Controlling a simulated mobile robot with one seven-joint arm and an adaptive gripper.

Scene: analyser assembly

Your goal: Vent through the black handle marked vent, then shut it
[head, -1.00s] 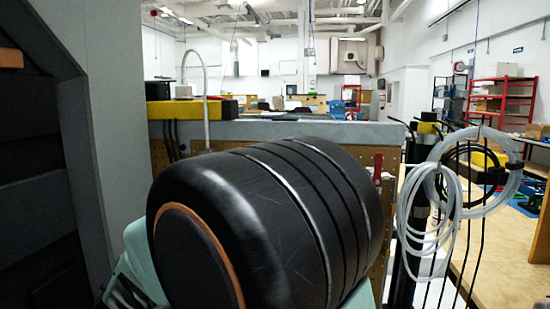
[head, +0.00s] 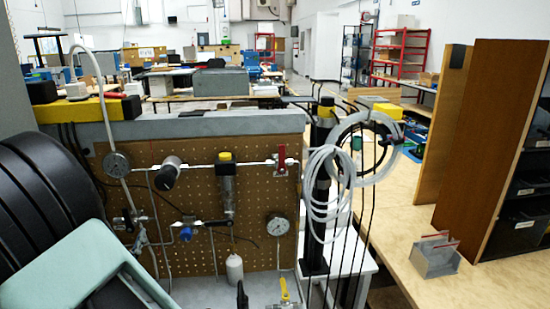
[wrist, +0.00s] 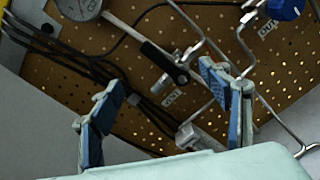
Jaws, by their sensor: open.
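A black lever handle (wrist: 160,59) sits on a valve in the pipework, in the upper middle of the wrist view. A small white tag (wrist: 172,98) is beside it; its lettering is too small to read surely. In the head view a black handle (head: 128,219) shows at the left of the pegboard, below a round gauge (head: 117,163). My gripper (wrist: 165,112) is open in the wrist view, its blue-padded fingers apart and nothing between them. The lever lies beyond the fingertips, with no contact visible. The fingers are out of the head view.
A wooden bench (head: 400,240) stands further right.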

